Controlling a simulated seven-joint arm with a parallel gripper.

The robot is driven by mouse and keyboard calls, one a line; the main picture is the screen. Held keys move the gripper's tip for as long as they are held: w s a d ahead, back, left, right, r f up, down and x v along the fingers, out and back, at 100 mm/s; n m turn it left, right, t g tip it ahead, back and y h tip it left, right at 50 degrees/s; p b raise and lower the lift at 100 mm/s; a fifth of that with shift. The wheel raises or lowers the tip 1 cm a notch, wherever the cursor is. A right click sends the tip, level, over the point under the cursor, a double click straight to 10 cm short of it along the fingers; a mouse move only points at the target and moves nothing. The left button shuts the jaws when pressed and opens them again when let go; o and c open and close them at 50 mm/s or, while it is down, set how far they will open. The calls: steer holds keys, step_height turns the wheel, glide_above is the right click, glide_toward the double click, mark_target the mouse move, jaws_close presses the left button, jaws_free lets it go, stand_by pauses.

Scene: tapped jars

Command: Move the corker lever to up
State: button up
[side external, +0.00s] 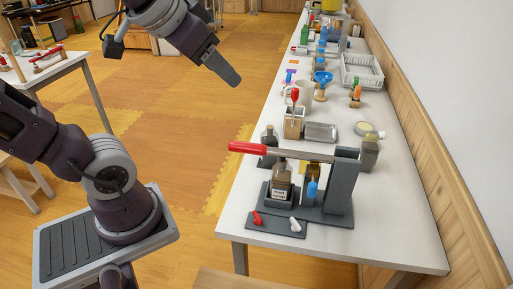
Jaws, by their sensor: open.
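The corker stands at the near end of the long white table. Its grey post (342,185) is at the right of its base. Its lever (290,154) runs left from the post, near horizontal, with the red handle (248,147) at its free end slightly higher. A labelled bottle (281,183) stands in a grey holder under the lever. A blue part (312,189) is beside it. My gripper (229,76) is up at the top, left of the table over the floor, well apart from the lever. It is open, and its fingers overlap in this view.
A plate with a red switch (258,217) and a white switch (295,225) lies in front of the corker. Behind it are dark bottles, a metal tray (321,132), a wooden block with a red-topped tool (293,122) and a white basket (362,72). A wall bounds the right.

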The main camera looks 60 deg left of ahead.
steer(key=w+a+r+m+t+y, duration=0.1)
steer(key=w+a+r+m+t, duration=0.15)
steer(key=w+a, duration=0.5)
steer(key=w+a+r+m+t+y, duration=0.1)
steer(key=w+a+r+m+t, duration=0.2)
steer(key=w+a, duration=0.5)
steer(key=s+d+f+m+t+h, duration=0.1)
steer(key=d+f+m+t+h, duration=0.1)
steer(key=d+f+m+h, duration=0.45)
steer(key=s+f+g+h, duration=0.1)
steer(key=s+g+h, duration=0.2)
steer(key=s+h, duration=0.8)
glide_toward(265, 149)
steer(key=shift+t, duration=0.25)
steer(key=x, duration=0.4)
steer(key=f+x, duration=0.1)
steer(key=x, duration=0.1)
steer(key=shift+w+a, duration=0.1)
steer(key=shift+w, duration=0.45)
jaws_close()
